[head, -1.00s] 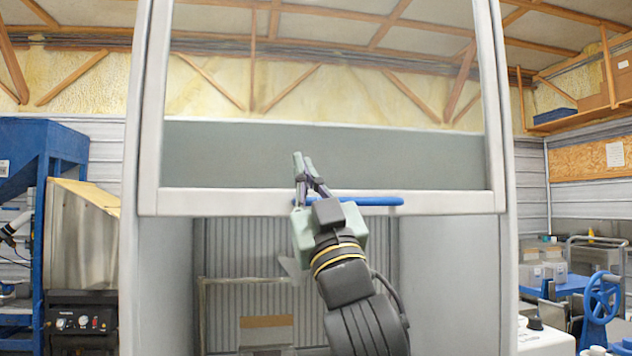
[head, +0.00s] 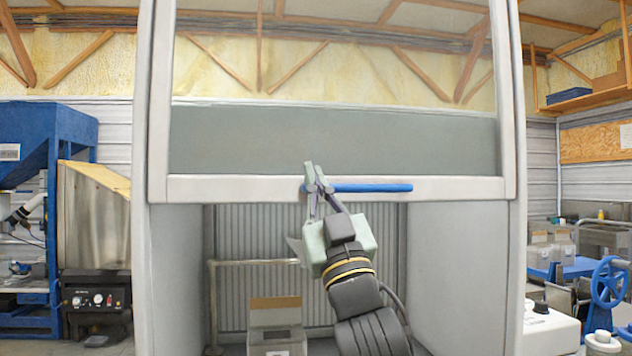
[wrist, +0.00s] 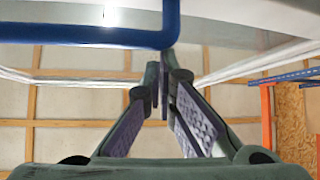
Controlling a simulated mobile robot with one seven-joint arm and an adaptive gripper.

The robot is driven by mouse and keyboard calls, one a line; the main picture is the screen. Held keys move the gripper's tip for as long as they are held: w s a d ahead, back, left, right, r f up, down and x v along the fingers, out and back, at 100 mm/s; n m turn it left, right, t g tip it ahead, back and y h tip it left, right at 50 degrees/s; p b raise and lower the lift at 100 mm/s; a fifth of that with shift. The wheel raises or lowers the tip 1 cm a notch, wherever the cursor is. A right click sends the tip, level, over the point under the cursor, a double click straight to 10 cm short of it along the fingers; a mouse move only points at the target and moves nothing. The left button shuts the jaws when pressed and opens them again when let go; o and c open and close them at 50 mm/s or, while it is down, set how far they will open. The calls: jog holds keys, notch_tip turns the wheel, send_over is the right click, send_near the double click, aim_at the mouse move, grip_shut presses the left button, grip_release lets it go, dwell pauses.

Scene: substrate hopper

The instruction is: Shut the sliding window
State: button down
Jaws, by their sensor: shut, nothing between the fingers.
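The sliding window (head: 240,189) is a glazed sash in a pale frame, raised above an open lower space. A blue bar handle (head: 370,188) runs along its bottom rail. My gripper (head: 314,168) is in front of the rail at the handle's left end, its fingertips a little above the handle's level. In the wrist view the handle (wrist: 80,36) crosses the top left, and my closed fingertips (wrist: 166,68) are just below its bent end. The fingers are shut and empty. I cannot tell whether they touch the handle or rail.
The space below the sash holds a pale rail and an open box (head: 275,325). A blue hopper stand (head: 45,150) and a metal-topped unit (head: 95,220) stand at left. A blue handwheel (head: 608,282) and a white machine (head: 548,330) stand at right.

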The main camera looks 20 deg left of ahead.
notch_tip(320, 180, down, 53)
jog(key=b, duration=3.7)
jog(key=shift+w+r+b, duration=0.15)
jog(key=shift+r+b, duration=0.05)
jog(key=shift+b, duration=0.2)
jog(key=shift+a, duration=0.1)
